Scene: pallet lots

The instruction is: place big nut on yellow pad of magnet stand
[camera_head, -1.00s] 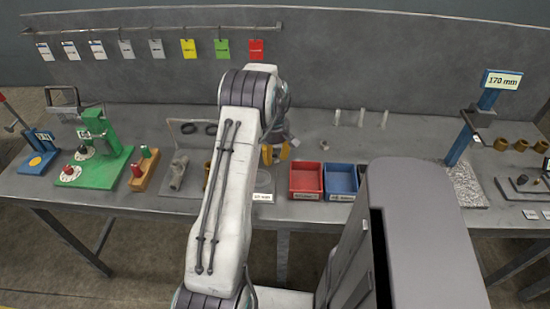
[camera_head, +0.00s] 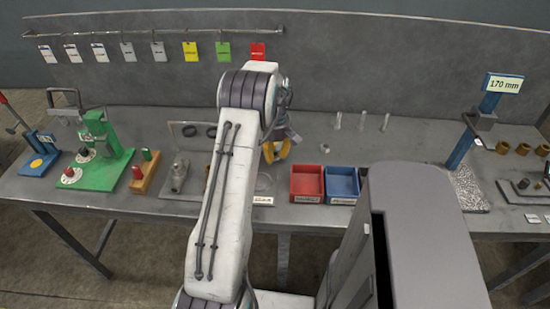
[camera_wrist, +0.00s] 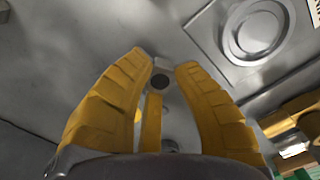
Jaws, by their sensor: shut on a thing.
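My gripper (camera_head: 278,152) hangs over the middle of the bench, behind the clear plate. In the wrist view its yellow fingers (camera_wrist: 161,68) close on a small grey piece with a dark round hole, the big nut (camera_wrist: 161,65), at the fingertips. The nut cannot be made out in the head view. The magnet stand (camera_head: 37,177) is at the far left of the bench.
A green fixture (camera_head: 103,174) and a wooden block with red and green pegs (camera_head: 146,172) stand between the magnet stand and my arm. A red bin (camera_head: 306,181) and blue bin (camera_head: 342,181) are to the right. Tags hang from a rail behind.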

